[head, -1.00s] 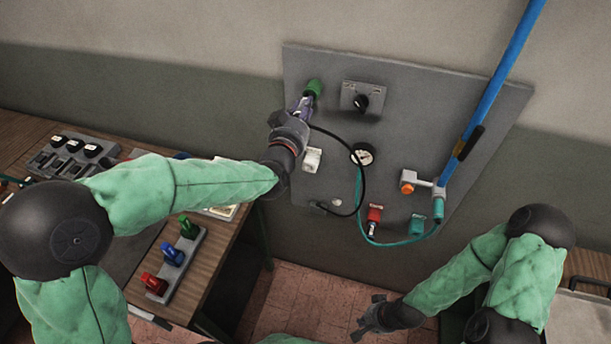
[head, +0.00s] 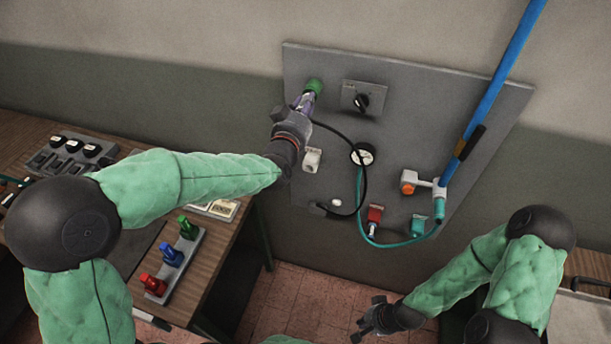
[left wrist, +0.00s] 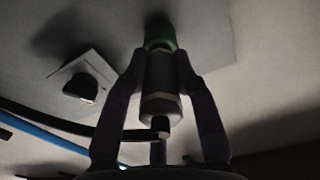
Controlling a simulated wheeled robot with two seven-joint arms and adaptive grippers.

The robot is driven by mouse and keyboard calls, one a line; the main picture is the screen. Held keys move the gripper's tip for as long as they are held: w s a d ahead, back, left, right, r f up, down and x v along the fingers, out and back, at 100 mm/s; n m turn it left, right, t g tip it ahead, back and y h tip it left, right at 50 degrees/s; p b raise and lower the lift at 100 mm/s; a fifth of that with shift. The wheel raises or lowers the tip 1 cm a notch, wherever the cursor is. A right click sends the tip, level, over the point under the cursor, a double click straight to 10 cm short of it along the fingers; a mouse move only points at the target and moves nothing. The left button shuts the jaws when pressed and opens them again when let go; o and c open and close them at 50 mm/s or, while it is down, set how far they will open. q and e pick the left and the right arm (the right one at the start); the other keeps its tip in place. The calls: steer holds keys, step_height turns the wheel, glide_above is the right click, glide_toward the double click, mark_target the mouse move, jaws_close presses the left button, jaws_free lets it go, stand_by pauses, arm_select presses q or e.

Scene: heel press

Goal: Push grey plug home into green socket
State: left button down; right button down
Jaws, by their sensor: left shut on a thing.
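The green socket (head: 315,86) is at the upper left of the grey wall panel, and its green rim shows at the top of the left wrist view (left wrist: 160,35). The grey plug (left wrist: 160,90) points at the socket, its front end at the socket's mouth. How deep it sits I cannot tell. My left gripper (head: 303,104) is shut on the plug, with one finger on each side in the left wrist view (left wrist: 162,80). In the head view the gripper mostly hides the plug. My right gripper (head: 368,318) is low at the right, away from the panel; its fingers look apart.
A black cable (head: 362,190) loops across the panel (head: 430,110). A rotary switch (head: 362,98) sits right of the socket, a white fitting (head: 312,160) below it. A blue pipe (head: 500,80) crosses the panel's right side. A bench (head: 215,262) with coloured plugs stands left.

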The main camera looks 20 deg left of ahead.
arm_select(q)
steer(key=shift+w, duration=0.45)
steer(key=c, duration=0.9)
jaws_free()
steer(key=shift+w, duration=0.1)
steer(key=s, duration=1.2)
step_height(320, 180, down, 32)
steer(key=s+d+g+h+b, duration=0.2)
steer(key=d+g+b, duration=0.15)
steer(key=g, duration=0.45)
steer(key=s+d+f+n+g+b, duration=0.1)
steer(key=s+f+g, duration=0.3)
steer(key=s+f, duration=0.5)
steer(key=s+d+f+n+g+h+b, duration=0.1)
steer(key=s+f+g, duration=0.4)
steer(key=s+f, duration=0.5)
step_height(320, 180, down, 6)
steer(key=shift+s+d+f+n+g+b, duration=0.1)
steer(key=shift+s+d+n+g+b, duration=0.3)
steer(key=shift+d, duration=0.55)
